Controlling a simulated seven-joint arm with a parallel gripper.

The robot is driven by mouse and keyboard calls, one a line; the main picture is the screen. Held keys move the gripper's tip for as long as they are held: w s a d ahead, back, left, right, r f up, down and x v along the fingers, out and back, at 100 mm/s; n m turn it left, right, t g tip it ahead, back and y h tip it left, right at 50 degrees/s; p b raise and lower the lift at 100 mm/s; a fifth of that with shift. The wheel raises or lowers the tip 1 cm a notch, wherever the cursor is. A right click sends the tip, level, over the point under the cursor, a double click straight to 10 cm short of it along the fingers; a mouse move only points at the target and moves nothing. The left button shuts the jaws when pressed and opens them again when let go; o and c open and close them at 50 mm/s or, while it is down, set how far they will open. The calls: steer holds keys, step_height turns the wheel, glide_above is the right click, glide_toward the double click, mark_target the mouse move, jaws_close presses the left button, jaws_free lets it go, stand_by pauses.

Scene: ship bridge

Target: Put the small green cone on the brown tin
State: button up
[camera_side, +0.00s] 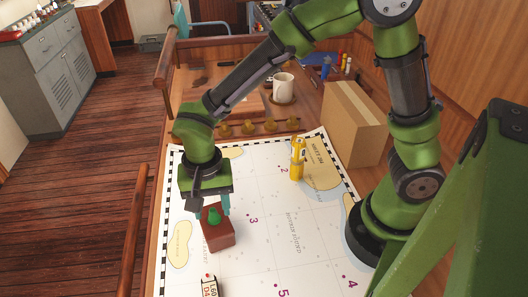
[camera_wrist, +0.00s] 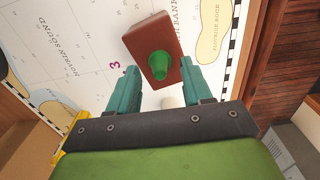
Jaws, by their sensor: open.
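The small green cone (camera_side: 214,217) stands on top of the brown tin (camera_side: 222,238), a reddish-brown block on the chart. My gripper (camera_side: 212,209) is open, pointing down over the tin. In the wrist view its two teal fingers (camera_wrist: 159,68) are on either side of the cone, with gaps between them and it. The cone's base is partly hard to see in the side view.
A yellow bottle (camera_side: 297,160) stands on the chart (camera_side: 265,240). A white labelled item (camera_side: 209,286) is at the front edge of view. A cardboard box (camera_side: 352,120), a white mug (camera_side: 283,86) and a row of brass knobs (camera_side: 249,127) are behind. The chart's middle is clear.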

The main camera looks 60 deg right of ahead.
mark_target(212, 209)
step_height(212, 209, up, 10)
steer(key=r, duration=0.1)
steer(key=s+d+r+n+t+y, duration=0.1)
steer(key=s+d+r+n+t, duration=0.1)
steer(key=d, duration=0.6)
steer(key=s+d+r+n+t+y, duration=0.1)
steer(key=s+d+r+n+t, duration=0.2)
steer(key=d, duration=0.6)
steer(key=s+r+t, duration=0.1)
steer(key=s+t, duration=0.1)
steer(key=s, duration=0.1)
